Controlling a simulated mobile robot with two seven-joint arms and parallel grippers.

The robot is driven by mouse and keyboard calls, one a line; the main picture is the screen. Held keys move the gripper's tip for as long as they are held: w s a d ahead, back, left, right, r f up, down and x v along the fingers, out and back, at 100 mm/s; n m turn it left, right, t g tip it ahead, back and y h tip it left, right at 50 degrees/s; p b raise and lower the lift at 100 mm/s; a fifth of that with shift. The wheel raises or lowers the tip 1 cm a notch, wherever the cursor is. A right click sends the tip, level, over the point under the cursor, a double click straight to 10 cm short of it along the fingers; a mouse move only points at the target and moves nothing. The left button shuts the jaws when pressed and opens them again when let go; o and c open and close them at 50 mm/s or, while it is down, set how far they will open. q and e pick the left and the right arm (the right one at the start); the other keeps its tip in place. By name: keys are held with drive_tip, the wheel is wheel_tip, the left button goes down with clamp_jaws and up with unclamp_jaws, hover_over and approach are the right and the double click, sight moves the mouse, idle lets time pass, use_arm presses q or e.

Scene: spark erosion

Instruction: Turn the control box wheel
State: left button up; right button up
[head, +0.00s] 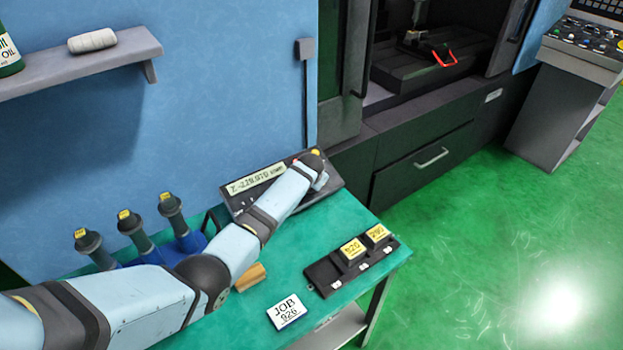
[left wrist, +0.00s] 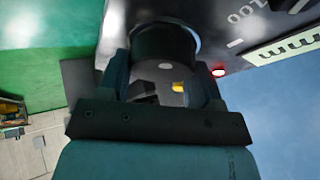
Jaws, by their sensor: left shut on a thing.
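The control box (head: 238,202) is a dark panel at the back of the green bench, with a pale display reading roughly "Z -229.070 mm". In the left wrist view its dark face (left wrist: 225,35) shows scale marks and a small red light. The wheel (left wrist: 165,45) is a dark round knob on the box, with a yellow mark near it. My left gripper (left wrist: 165,85) is shut on the wheel, its fingers on either side of it. In the head view my arm and hand largely hide the wheel. My right gripper is in neither view.
On the bench (head: 350,215) are a black holder (head: 320,275) with yellow-labelled blocks, a JOB 926 card (head: 286,311) and a wooden block (head: 250,277). Several yellow-capped tool holders (head: 172,208) stand on the left.

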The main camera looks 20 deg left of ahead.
use_arm(q)
drive_tip(key=shift+s+a+f, duration=0.1)
drive_tip(key=shift+s+f, duration=0.1)
drive_tip(key=shift+f, duration=0.1)
drive_tip(key=o, duration=0.7)
drive_tip(key=shift+c, duration=0.2)
drive_tip(key=shift+o, duration=1.2)
drive_tip(key=shift+w, duration=0.15)
drive_tip(key=shift+s+r, duration=0.25)
drive_tip(key=shift+r, duration=0.3)
drive_tip(key=v, duration=1.2)
drive_tip(key=shift+s+r, duration=0.15)
drive_tip(key=shift+r, duration=0.05)
